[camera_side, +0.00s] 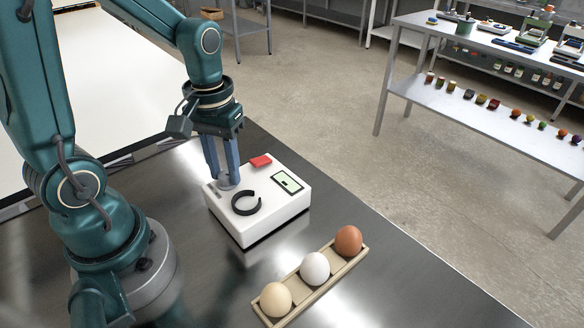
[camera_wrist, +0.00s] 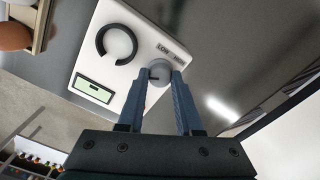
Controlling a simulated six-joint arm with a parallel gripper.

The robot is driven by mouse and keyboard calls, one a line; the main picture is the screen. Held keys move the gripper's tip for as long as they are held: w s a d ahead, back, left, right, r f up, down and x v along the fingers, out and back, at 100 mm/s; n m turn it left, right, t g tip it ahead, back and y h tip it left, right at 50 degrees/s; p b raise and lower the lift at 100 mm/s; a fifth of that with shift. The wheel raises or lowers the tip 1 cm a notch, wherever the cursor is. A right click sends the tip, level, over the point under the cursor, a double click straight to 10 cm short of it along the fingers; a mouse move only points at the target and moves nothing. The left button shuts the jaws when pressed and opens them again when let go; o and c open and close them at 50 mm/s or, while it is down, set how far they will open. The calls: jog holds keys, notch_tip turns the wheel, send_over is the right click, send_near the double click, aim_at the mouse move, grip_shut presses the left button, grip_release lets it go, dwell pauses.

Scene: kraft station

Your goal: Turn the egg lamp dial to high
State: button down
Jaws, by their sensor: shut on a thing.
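The egg lamp (camera_side: 262,215) is a white box on the steel table, with a black open ring (camera_side: 246,202), a red piece (camera_side: 261,161) and a small green display (camera_side: 288,182) on top. It also shows in the wrist view (camera_wrist: 110,17). My gripper (camera_side: 228,178) points down at the lamp's back left corner. In the wrist view, its blue fingers (camera_wrist: 160,80) are shut on the grey round dial (camera_wrist: 158,69). The dial has a dark pointer mark on its face. A label reading "LOW" (camera_wrist: 164,48) lies beside it; the other label is too small to read.
A wooden tray (camera_side: 272,319) with a cream egg (camera_side: 276,299), a white egg (camera_side: 315,268) and a brown egg (camera_side: 348,241) lies in front of the lamp. The steel table (camera_side: 390,290) is clear to the right. Shelves (camera_side: 490,110) with small goods stand beyond the floor.

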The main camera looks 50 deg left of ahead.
aim_at(225, 174)
dwell(0.4)
jog(key=c, duration=0.6)
grip_release()
jog(key=shift+r, duration=2.6)
jog(key=shift+w+d+r+t, duration=0.1)
jog(key=shift+d+r+t, duration=0.2)
jog(key=shift+r, duration=0.1)
jog(key=shift+s+d+r+m+t, duration=0.55)
jog(key=shift+s+d+m+t, duration=0.25)
jog(key=shift+m, duration=0.2)
jog(key=shift+s+d+r+m+t, duration=0.55)
jog(key=shift+s+d+m+t, duration=0.1)
jog(key=shift+d+m+t, duration=0.3)
jog(key=shift+s+d+r+m+t, duration=0.55)
jog(key=shift+s+d+m+t, duration=0.2)
jog(key=shift+m, duration=0.3)
